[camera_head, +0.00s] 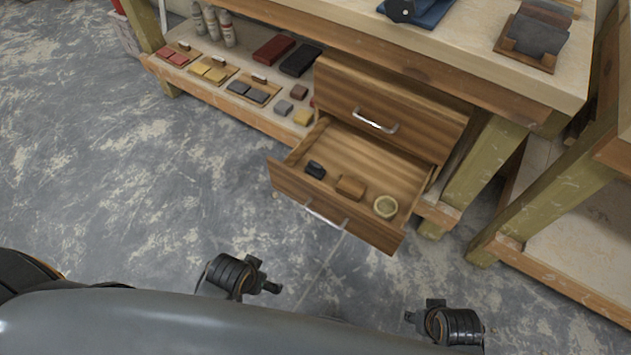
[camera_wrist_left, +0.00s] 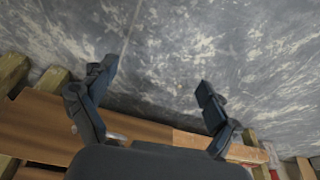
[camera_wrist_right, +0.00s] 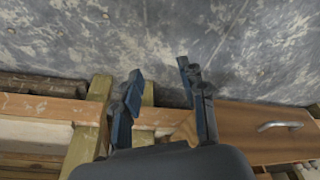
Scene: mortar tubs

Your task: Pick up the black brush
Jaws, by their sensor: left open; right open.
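A small black object (camera_head: 315,170), which looks like the black brush, lies in the open lower drawer (camera_head: 285,185), toward its left side. Its bristles are too small to make out. My left gripper (camera_head: 264,276) is open and empty, in front of the drawer and to its lower left. It also shows in the left wrist view (camera_wrist_left: 154,78), with its fingers wide apart. My right gripper (camera_head: 422,313) is open and empty, at the lower right and apart from the drawer. It also shows in the right wrist view (camera_wrist_right: 160,70). The brush shows in neither wrist view.
A brown block-like item (camera_head: 350,187) and a round cream item (camera_head: 386,207) share the drawer. The upper drawer (camera_head: 400,105) is shut below the workbench (camera_head: 480,50). A low shelf with coloured blocks and bottles (camera_head: 228,30) is at left. Floor (camera_head: 120,190) before the drawer is clear.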

